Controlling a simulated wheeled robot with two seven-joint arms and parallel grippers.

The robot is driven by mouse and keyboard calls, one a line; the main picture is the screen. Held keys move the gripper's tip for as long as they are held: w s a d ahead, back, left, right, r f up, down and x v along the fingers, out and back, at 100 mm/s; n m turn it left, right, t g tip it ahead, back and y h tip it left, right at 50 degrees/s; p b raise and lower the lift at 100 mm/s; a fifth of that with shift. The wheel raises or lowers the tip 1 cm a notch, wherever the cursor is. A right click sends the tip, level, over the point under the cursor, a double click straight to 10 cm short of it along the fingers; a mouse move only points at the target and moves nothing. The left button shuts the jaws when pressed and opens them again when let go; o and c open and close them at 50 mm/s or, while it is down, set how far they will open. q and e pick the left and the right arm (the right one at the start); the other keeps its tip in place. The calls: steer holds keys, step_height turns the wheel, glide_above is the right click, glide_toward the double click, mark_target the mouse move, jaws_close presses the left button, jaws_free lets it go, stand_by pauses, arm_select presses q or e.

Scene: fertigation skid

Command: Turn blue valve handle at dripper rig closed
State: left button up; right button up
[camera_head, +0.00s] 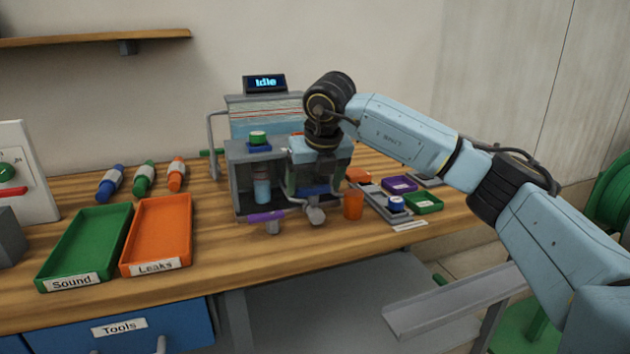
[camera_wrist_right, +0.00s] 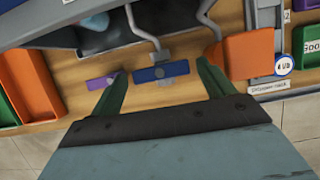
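The dripper rig (camera_head: 240,180) is a grey frame on the wooden bench, with a display reading "Idle" above it. The blue valve handle (camera_wrist_right: 162,71) is a short bar lying crosswise at the rig's front in the wrist view. In the head view it shows as a blue strip (camera_head: 314,190) partly hidden by my gripper. My right gripper (camera_wrist_right: 163,69) is open, its green fingers on either side of the blue handle with gaps showing; contact is not visible. In the head view the right gripper (camera_head: 318,186) points down at the rig's front. My left gripper is out of view.
A purple handle (camera_head: 266,216) sits just left of the blue one. An orange cup (camera_head: 353,205) stands close on the right, beside small trays (camera_head: 424,203). Green (camera_head: 80,245) and orange (camera_head: 158,230) trays lie at left. Bare bench lies in front of the rig.

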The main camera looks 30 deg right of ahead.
steer(key=shift+o, duration=0.4)
steer(key=shift+r, duration=0.1)
steer(key=shift+s+r, duration=0.1)
steer(key=shift+r, duration=0.15)
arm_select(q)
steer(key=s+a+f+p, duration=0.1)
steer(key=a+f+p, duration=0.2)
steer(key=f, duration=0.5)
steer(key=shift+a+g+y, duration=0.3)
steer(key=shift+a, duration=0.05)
arm_select(e)
steer(key=v, duration=1.2)
steer(key=shift+s+r, duration=0.15)
steer(key=shift+r, duration=0.15)
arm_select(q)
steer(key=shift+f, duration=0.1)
